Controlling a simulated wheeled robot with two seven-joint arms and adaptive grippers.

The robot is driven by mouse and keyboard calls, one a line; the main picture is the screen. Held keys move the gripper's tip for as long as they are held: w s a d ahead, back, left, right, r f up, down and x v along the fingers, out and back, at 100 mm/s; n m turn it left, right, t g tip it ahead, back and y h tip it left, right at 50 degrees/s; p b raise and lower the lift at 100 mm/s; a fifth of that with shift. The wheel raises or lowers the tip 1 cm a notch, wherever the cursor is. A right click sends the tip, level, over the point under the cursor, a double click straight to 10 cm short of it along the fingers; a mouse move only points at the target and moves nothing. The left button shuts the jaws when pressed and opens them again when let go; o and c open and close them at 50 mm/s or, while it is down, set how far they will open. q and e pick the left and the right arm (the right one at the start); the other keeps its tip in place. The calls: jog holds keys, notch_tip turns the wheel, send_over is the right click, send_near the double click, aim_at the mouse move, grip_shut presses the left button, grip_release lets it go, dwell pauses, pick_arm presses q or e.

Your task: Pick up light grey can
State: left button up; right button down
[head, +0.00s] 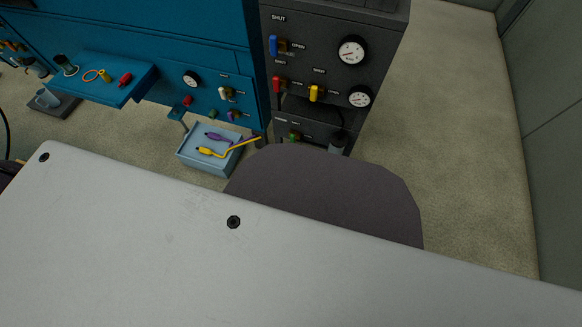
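A small grey cylinder (338,144), possibly the light grey can, stands at the foot of the dark grey cabinet. Its lower end is hidden behind the dark rounded shape in front. I cannot tell for certain which is the light grey can. Neither of my grippers is in view.
The blue machine (180,35) and dark cabinet (385,50) fill the back. The blue shelf (122,92) juts out with small tools. A light blue tray (205,164) holds purple and yellow tools on the floor. Floor (460,130) is clear at right, before a wall (550,110).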

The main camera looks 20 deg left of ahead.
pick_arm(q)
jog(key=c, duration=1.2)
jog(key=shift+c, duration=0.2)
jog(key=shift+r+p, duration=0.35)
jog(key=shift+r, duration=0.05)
